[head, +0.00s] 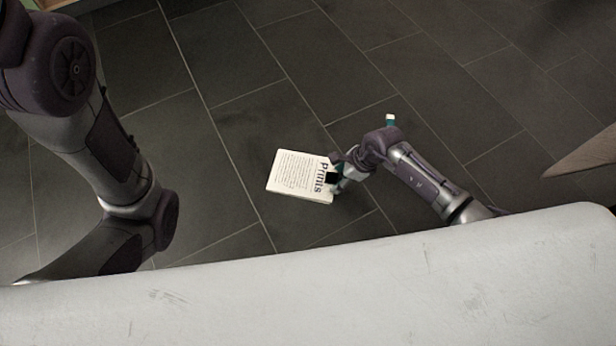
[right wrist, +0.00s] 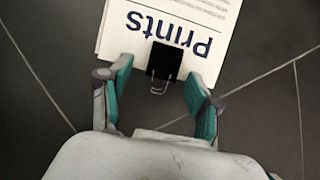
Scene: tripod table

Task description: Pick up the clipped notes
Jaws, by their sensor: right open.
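The clipped notes (head: 294,176) are a white sheaf of paper headed "Prints", lying flat over the dark tiles. A black binder clip (right wrist: 164,61) grips their near edge in the right wrist view. My right gripper (head: 339,175) is at the clipped edge, on the right side of the notes. In the right wrist view its teal fingers (right wrist: 158,72) are open, one on each side of the clip, with a gap to it. The fingertips reach the paper's edge; whether they touch it I cannot tell. My left arm shows, but its gripper is hidden.
Dark grey floor tiles (head: 240,60) surround the notes, with clear room on the left and behind. A brown wooden edge (head: 585,153) juts in at the far right.

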